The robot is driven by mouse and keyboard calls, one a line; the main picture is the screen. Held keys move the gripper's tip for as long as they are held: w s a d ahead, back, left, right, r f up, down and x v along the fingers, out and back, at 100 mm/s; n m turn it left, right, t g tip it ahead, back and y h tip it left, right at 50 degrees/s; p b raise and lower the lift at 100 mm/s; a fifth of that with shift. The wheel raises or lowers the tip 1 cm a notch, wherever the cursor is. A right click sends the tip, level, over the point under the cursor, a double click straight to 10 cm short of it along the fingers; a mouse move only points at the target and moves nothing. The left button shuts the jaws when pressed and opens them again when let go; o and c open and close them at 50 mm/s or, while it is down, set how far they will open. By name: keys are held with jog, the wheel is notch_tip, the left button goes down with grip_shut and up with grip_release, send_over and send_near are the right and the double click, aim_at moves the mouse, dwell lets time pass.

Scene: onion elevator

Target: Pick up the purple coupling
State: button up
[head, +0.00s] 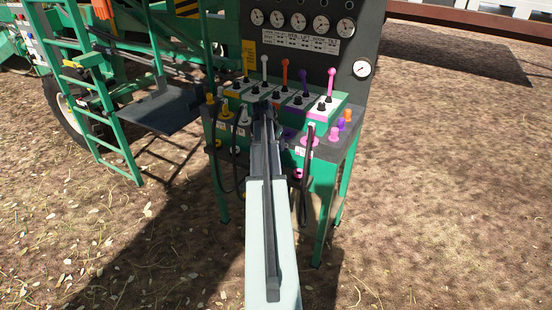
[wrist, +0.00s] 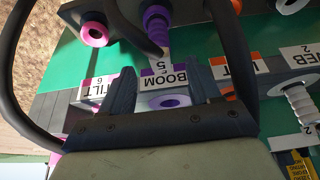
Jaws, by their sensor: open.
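A ribbed purple coupling (wrist: 157,25) shows at the top middle of the wrist view, with a dark hose end beside it. A purple-ringed port (wrist: 167,101) lies below the white "BOOM 5" label (wrist: 164,76), seen between my fingers. My gripper (wrist: 162,78) is open and empty, its two dark fingers apart on either side of the label. The ribbed purple coupling is beyond the fingertips, apart from them. In the head view my gripper (head: 262,106) is at the front of the green control stand, and my arm hides part of the panel behind it.
A pink ring (wrist: 95,33) and a white ribbed coupling (wrist: 301,103) flank the space. Dark hoses loop at both sides of my gripper. The stand (head: 325,190) carries coloured levers and a gauge panel (head: 310,45). A green ladder (head: 95,90) stands left; open ground lies right.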

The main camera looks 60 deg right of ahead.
jog(key=shift+x, duration=3.75)
jog(key=shift+a, duration=0.1)
grip_shut()
